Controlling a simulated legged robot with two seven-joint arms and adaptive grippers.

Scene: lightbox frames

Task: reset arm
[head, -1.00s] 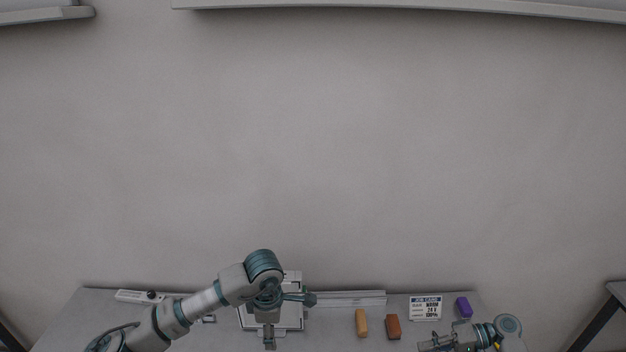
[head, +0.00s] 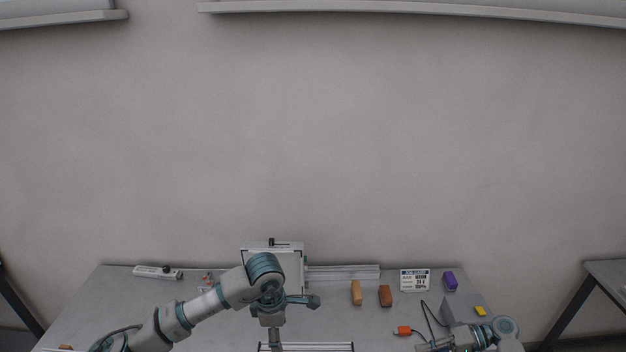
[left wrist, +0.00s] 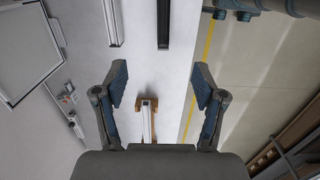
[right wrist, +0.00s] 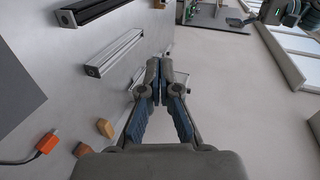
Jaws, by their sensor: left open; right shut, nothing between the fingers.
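My left arm reaches in from the left over the table in the head view, with its gripper (head: 276,345) pointing down at the lower edge. In the left wrist view the left gripper (left wrist: 160,78) is open, its fingers wide apart. A pale bar (left wrist: 147,122) on a brown holder lies below, between the fingers in the picture; nothing is gripped. My right gripper (head: 428,346) is low at the right of the head view, partly cut off. In the right wrist view the right gripper (right wrist: 158,75) is shut and empty, its fingertips together above the table.
A white framed panel (head: 275,262) stands at the back behind my left arm. Rails (head: 345,271) lie beside it. Tan (head: 356,293) and brown blocks (head: 385,296), a job card (head: 414,280), a purple block (head: 450,281) and an orange connector (head: 403,330) with cable are at the right.

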